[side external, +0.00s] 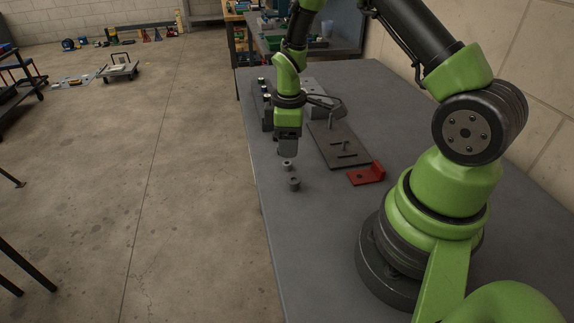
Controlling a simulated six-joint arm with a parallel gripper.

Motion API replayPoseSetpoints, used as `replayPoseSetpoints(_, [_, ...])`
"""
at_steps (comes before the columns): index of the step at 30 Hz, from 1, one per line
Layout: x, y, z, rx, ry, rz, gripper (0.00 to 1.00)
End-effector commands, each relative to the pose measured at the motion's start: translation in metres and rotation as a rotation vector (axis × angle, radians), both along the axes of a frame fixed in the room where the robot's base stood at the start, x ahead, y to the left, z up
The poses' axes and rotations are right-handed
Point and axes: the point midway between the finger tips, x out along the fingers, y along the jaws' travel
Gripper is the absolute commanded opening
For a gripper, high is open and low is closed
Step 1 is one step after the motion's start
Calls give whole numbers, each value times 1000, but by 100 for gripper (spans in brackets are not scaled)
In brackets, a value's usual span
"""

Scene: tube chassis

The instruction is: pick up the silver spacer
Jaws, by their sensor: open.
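Two small grey, ring-topped cylinders stand upright on the grey table near its left edge. The smaller, lighter one (287,166) is just below my gripper; the wider, darker one (294,184) stands a little nearer the camera. The lighter one looks most like the silver spacer, but at this size I cannot be sure. My gripper (287,153) points down, open, with nothing seen in it. Its fingers are small and dark here, and I cannot tell whether they touch the lighter cylinder or stay above it.
A dark plate (338,146) with upright pins lies right of my gripper. A red angled bracket (367,174) lies at the plate's near end. Dark and grey blocks (262,100) stand behind my gripper. The table's near left part (310,235) is clear.

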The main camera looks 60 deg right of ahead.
Motion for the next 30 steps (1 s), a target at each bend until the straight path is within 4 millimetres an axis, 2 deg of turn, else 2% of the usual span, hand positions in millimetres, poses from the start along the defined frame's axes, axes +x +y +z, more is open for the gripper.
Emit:
replayPoseSetpoints(12, [1,5,-51,2,2,-1,52])
replayPoseSetpoints(20, [2,5,-54,2,-1,-1,52])
replayPoseSetpoints(23, [2,5,-54,1,0,-1,34])
replayPoseSetpoints(27, [2,5,-54,1,0,-1,2])
replayPoseSetpoints(30, [2,5,-54,1,0,-1,0])
